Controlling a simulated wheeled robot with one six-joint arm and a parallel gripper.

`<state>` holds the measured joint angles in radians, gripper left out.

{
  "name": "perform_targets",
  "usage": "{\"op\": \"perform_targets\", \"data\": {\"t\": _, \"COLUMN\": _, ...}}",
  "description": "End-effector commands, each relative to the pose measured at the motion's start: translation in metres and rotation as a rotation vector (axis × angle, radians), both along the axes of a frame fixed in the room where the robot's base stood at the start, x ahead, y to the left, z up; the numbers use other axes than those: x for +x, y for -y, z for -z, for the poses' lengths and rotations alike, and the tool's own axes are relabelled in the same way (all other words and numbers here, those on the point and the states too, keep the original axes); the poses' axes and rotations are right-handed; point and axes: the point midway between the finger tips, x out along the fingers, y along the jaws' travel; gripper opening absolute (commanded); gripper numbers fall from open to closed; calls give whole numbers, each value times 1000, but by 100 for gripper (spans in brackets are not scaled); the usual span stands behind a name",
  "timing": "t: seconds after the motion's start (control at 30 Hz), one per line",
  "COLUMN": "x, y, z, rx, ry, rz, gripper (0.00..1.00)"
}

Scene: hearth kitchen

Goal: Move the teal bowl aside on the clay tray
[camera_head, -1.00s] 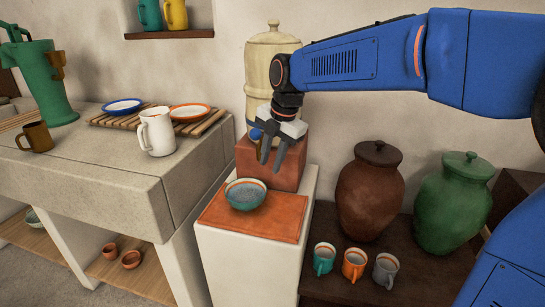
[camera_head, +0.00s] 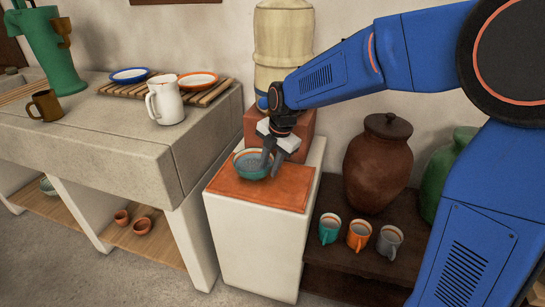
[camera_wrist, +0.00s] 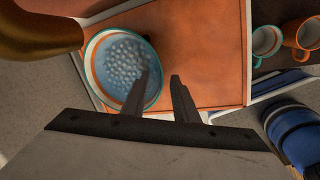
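The teal bowl (camera_head: 246,166), teal with an orange band at the rim and a speckled blue-grey inside, stands upright on the clay tray (camera_head: 285,196), toward its left back part. My gripper (camera_head: 272,165) is open and low at the bowl's right side, partly hiding it. In the wrist view my gripper (camera_wrist: 160,85) has one finger over the inside of the bowl (camera_wrist: 115,62) and the other outside its right rim, above the bare tray (camera_wrist: 210,60). A gap shows between the fingers. I cannot tell whether either finger touches the bowl.
A cream water container (camera_head: 284,45) on a clay block (camera_head: 308,127) stands behind the tray; a brass spout (camera_wrist: 40,35) overhangs near the bowl. Mugs (camera_head: 358,236) and a brown jar (camera_head: 378,165) stand on the lower shelf at right. The tray's right and front are clear.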

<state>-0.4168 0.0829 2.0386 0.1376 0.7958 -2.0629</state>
Motion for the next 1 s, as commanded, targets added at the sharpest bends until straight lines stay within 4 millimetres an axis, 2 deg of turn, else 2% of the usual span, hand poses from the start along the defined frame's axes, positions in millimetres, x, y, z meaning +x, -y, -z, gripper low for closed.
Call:
{"op": "perform_targets", "data": {"t": 0.2, "x": 2, "y": -2, "z": 11, "rx": 0, "ry": 0, "rz": 0, "gripper": 27}}
{"op": "perform_targets", "data": {"t": 0.5, "x": 2, "y": -2, "z": 12, "rx": 0, "ry": 0, "rz": 0, "gripper": 27}}
{"op": "perform_targets", "data": {"t": 0.6, "x": 2, "y": -2, "z": 12, "rx": 0, "ry": 0, "rz": 0, "gripper": 3}}
{"op": "perform_targets", "data": {"t": 0.63, "x": 2, "y": -2, "z": 12, "rx": 0, "ry": 0, "rz": 0, "gripper": 0}}
{"op": "perform_targets", "data": {"t": 1.0, "x": 2, "y": -2, "z": 12, "rx": 0, "ry": 0, "rz": 0, "gripper": 0}}
